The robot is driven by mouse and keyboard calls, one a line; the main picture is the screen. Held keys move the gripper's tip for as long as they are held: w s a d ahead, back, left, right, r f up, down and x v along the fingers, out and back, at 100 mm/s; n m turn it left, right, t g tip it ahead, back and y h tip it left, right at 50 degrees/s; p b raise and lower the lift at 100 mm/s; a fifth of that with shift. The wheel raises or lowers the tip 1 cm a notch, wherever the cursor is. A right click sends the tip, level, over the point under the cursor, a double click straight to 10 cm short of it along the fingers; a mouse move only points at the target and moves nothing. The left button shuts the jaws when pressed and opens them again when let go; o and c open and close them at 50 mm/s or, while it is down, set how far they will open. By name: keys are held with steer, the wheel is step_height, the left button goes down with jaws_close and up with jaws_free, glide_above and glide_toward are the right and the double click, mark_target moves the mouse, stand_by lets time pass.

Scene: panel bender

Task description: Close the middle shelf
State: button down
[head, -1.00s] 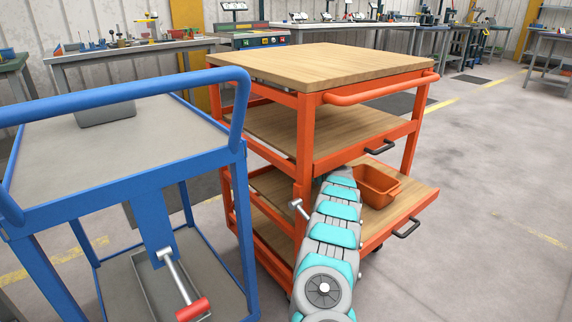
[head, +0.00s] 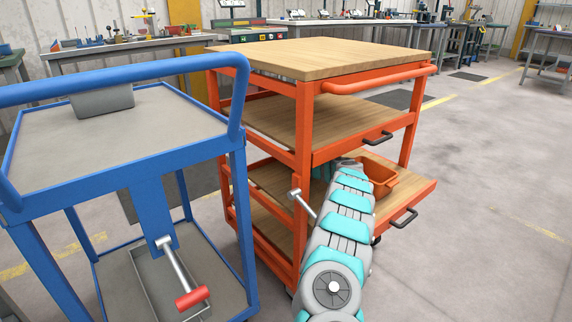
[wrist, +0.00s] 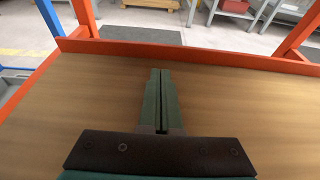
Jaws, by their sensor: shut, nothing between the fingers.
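The orange cart (head: 304,140) has wooden shelves. A shelf below the upper handled one is pulled out toward the right, its wooden board (head: 415,187) sticking out past the frame, with a dark handle (head: 404,217) on its front. My arm reaches into the cart above this shelf, and my gripper is hidden in the head view. In the wrist view my gripper (wrist: 160,72) is shut and empty over a wooden board (wrist: 240,95) with an orange rim (wrist: 200,57) beyond the fingertips.
The shelf above (head: 345,125), with its own handle (head: 377,138), is in line with the frame. A blue trolley (head: 120,180) with a grey bin (head: 102,100) stands close on the left. The floor on the right (head: 490,200) is clear.

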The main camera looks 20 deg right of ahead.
steer(key=v, duration=0.8)
steer(key=shift+d+r, duration=0.1)
steer(key=shift+r, duration=0.1)
steer(key=shift+s+d+r, duration=0.1)
steer(key=shift+s+d, duration=0.1)
steer(key=shift+s, duration=0.45)
